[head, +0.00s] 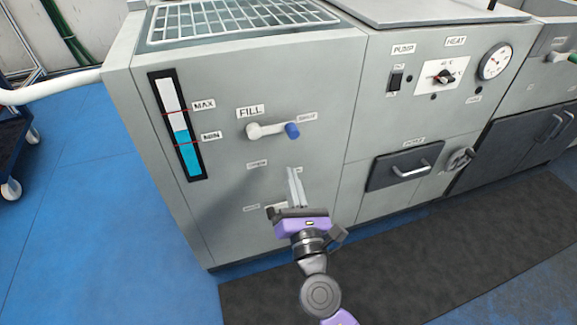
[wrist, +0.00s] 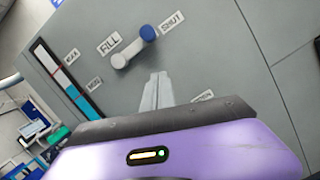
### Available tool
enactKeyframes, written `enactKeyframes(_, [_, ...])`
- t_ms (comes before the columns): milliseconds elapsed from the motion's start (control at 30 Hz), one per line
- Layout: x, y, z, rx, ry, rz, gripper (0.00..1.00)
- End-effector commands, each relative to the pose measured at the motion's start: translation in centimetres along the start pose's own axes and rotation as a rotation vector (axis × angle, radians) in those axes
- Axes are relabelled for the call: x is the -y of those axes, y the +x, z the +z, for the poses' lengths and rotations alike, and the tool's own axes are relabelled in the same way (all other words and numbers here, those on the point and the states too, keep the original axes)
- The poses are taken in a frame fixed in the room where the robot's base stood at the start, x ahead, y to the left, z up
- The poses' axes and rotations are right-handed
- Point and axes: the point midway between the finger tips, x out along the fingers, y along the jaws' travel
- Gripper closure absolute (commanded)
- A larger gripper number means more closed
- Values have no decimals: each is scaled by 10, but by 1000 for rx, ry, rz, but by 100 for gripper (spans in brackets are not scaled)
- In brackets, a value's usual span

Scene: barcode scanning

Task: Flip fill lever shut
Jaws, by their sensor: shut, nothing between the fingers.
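The fill lever (head: 268,130) is on the grey machine front, under the FILL label (head: 250,111). It is white with a blue knob (head: 292,131) at its right end, and it lies nearly level, pointing toward the label on the right. In the wrist view the lever (wrist: 134,48) has its blue knob beside the SHUT label (wrist: 172,21). My gripper (head: 291,172) is below the lever and apart from it, fingers together and empty. The fingers also show in the wrist view (wrist: 158,78), below the knob.
A level gauge (head: 177,125) with MAX and MIN marks is left of the lever; its blue column reaches about MIN. Another label and pale fitting lie lower, partly hidden by my gripper. A drawer handle (head: 410,171) and a dark mat (head: 400,260) are to the right.

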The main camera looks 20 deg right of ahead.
Motion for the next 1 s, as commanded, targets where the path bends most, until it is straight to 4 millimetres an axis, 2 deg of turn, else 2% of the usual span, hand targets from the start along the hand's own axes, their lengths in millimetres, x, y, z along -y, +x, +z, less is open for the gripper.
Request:
enactKeyframes(100, [1,-25,-1,-3,0,0,100])
enactKeyframes(333, [1,-53,-1,-2,-1,0,100])
enactKeyframes(500, [1,-59,0,0,1,1,100])
enactKeyframes(1000, [1,-58,0,0,2,0,100])
